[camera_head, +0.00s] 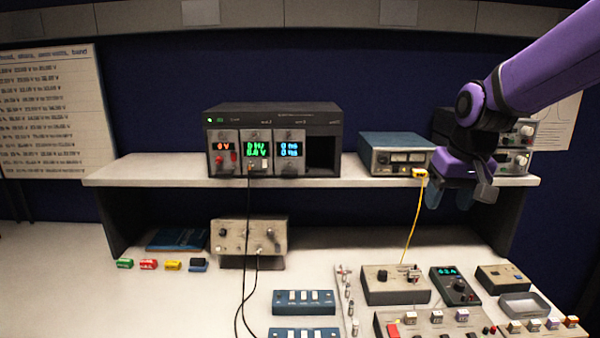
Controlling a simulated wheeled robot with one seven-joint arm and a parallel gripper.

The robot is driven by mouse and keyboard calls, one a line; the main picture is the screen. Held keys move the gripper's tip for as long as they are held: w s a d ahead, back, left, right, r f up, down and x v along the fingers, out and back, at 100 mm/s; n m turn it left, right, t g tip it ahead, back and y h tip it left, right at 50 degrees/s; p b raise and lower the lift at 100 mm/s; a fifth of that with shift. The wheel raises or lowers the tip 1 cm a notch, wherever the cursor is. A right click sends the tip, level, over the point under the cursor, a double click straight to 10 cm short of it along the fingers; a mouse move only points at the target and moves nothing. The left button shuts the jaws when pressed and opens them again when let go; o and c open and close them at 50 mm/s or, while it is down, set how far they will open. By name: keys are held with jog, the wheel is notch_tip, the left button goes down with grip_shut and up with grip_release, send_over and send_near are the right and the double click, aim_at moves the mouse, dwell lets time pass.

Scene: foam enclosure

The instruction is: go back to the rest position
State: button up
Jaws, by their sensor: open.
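My gripper (462,194) is at the end of my purple arm, at the right of the head view. It hangs in front of the shelf's right part, and its jaws are open. I see nothing held between the fingers, though the wrist partly hides them. A yellow plug (419,173) with a yellow cable (412,225) is just left of my gripper, at the front of a blue instrument (394,154). The cable hangs down to the bench. I cannot tell whether the plug touches my gripper.
The shelf (150,171) carries a dark rack (272,112) and a grey instrument (518,140) partly behind my arm. Below, the bench holds a beige box (249,238), blue switch boxes (303,302), a handheld meter (455,286) and a grey tray (525,306). The bench's left front is clear.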

jog(key=s+d+r+t, duration=0.1)
jog(key=s+r, duration=0.1)
jog(key=s, duration=0.8)
jog(key=s+d+r+t, duration=0.1)
jog(key=s+r, duration=0.1)
jog(key=s, duration=0.9)
jog(key=shift+s+d+r+t+h, duration=0.15)
jog(key=shift+d+r+t+h, duration=0.05)
jog(key=shift+d+t+h, duration=0.1)
dwell(0.8)
